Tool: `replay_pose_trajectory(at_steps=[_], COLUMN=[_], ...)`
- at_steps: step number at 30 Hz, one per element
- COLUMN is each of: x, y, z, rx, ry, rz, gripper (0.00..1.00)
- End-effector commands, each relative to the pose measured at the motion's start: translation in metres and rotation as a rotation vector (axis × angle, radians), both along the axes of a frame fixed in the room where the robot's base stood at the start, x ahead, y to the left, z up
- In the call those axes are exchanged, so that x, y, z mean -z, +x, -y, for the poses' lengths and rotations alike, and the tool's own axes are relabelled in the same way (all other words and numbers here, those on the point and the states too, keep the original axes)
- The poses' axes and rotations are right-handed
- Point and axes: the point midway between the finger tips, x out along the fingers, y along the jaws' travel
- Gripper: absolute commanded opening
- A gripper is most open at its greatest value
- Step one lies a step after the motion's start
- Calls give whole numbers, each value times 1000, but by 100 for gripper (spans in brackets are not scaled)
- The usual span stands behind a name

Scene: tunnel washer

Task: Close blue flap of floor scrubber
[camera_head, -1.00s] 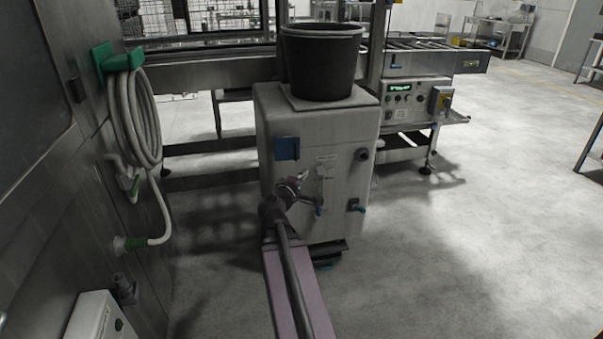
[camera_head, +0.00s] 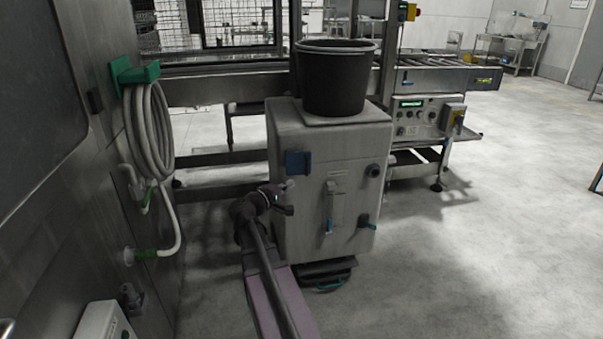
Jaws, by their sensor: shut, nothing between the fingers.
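The floor scrubber (camera_head: 345,150) is a light grey box-shaped machine standing on the floor in the middle of the view. Its small blue flap (camera_head: 298,163) is at the upper left of the front face; how far it stands open is hard to tell. My gripper (camera_head: 286,197) is at the left part of the front face, just below the flap and slightly left of it. It is shut and empty. Whether it touches the scrubber cannot be told. My arm hides the lower left of the machine.
A black bucket (camera_head: 333,78) stands on top of the scrubber. A white hose (camera_head: 158,130) hangs from a green holder on the left wall. A conveyor frame (camera_head: 215,88) with a control box (camera_head: 420,116) is behind. The floor to the right is clear.

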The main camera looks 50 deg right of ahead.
Motion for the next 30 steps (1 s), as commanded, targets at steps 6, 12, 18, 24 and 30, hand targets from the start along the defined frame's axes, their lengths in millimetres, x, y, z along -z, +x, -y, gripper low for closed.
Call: replay_pose_trajectory(at_steps=[6,12,18,24,30], x=[1,1,1,1,2], y=[45,55,54,54,54], z=[-30,-44,-45,-44,-36], rx=[110,156,160,159,159], ry=[-2,-2,-1,-1,-1], rz=[-4,-5,-5,-5,-5], gripper=[0,0,0,0,0])
